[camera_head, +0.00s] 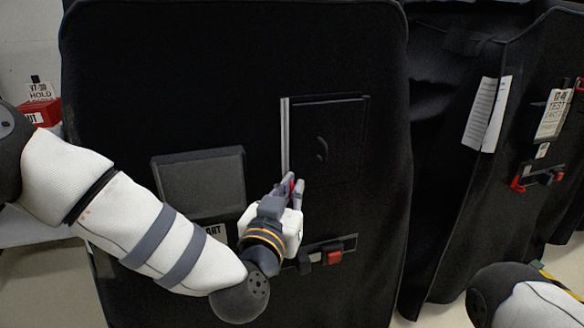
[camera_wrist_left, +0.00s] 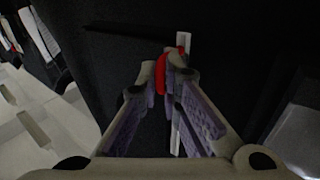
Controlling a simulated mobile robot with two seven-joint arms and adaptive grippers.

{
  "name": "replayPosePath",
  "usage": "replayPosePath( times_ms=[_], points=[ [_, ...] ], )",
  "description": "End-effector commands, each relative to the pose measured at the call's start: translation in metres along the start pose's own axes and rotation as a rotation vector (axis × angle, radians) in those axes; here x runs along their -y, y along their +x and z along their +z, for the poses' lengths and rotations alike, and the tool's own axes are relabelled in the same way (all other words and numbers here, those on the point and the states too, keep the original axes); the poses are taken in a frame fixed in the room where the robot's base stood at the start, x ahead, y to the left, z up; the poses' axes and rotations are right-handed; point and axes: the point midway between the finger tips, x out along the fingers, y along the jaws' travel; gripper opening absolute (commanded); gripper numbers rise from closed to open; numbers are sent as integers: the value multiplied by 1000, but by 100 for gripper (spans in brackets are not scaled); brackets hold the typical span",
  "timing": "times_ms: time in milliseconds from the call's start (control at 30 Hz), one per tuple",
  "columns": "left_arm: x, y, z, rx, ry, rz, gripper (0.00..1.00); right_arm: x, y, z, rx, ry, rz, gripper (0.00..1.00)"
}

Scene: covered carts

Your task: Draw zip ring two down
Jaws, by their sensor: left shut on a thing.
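A black cloth cover (camera_head: 235,70) fills the middle of the head view. A pale vertical zip strip (camera_head: 285,135) runs down it along the left edge of a dark panel. My left gripper (camera_head: 291,184) is at the lower end of the visible strip, with a bit of red between its fingertips. In the left wrist view the fingers (camera_wrist_left: 167,68) are closed on a red zip ring (camera_wrist_left: 160,73). The strip (camera_wrist_left: 184,42) shows beyond the tips and again below them. I cannot read a number on the ring. My right gripper is out of view.
A grey pocket (camera_head: 200,180) is left of the gripper. A slot with a red block (camera_head: 334,257) sits just below right. A second covered cart (camera_head: 445,180) stands to the right, with papers (camera_head: 487,115) and a red-edged latch (camera_head: 537,177). My right arm shows at lower right.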

Motion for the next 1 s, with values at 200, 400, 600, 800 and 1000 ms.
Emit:
replayPosePath(
  times_ms=[200,400,600,800,1000],
  points=[
    [0,0,5,-4,0,1,0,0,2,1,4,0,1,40],
    [0,0,4,-5,0,0,10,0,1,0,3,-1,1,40],
    [0,0,4,-5,0,0,28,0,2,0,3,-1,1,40],
    [0,-2,4,-4,0,1,28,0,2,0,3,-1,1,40],
    [-1,-45,5,-1,1,3,28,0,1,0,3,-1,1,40]
  ],
)
